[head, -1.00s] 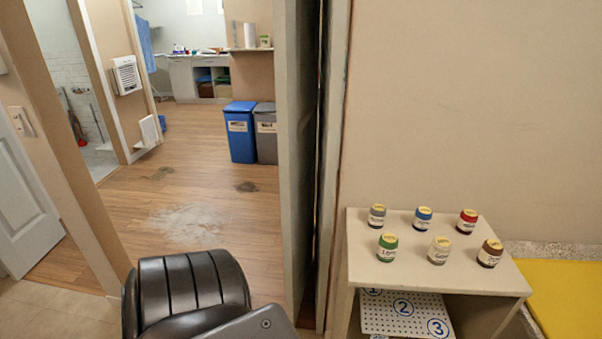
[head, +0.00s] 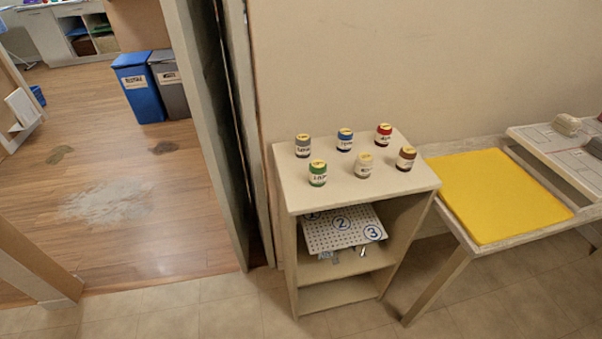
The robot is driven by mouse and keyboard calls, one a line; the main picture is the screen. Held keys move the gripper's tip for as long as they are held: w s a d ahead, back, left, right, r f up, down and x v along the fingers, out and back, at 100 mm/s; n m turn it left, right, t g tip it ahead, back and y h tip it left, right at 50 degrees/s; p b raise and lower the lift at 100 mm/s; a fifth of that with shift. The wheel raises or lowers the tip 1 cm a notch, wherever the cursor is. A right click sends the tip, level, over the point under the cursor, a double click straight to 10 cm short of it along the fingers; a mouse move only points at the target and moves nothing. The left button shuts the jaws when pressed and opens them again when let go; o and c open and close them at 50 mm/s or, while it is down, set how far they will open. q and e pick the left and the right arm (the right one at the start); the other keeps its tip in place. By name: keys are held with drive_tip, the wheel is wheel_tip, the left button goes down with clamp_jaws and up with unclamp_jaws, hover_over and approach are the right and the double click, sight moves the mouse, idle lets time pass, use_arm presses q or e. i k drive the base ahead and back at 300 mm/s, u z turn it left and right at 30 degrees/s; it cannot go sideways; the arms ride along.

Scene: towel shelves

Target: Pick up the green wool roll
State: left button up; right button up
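The green wool roll (head: 318,173) stands upright at the front left on top of a small beige shelf unit (head: 290,204). It has a white label band and a yellowish top. Other rolls stand around it: grey (head: 303,146), blue (head: 345,140), red (head: 383,134), cream (head: 364,166) and brown (head: 405,158). The rolls stand apart from each other. Neither of my grippers shows in the head view.
A white perforated board (head: 325,237) with numbered circles lies on a shelf below the top. A table with a yellow mat (head: 496,194) stands to the right. A blue bin (head: 138,85) and a grey bin (head: 169,80) stand beyond a doorway. The tiled floor in front is clear.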

sight(317, 168)
drive_tip(key=z, duration=2.8)
drive_tip(key=i, duration=2.15)
drive_tip(key=u, duration=3.25)
drive_tip(key=i, duration=0.5)
drive_tip(key=u, duration=0.05)
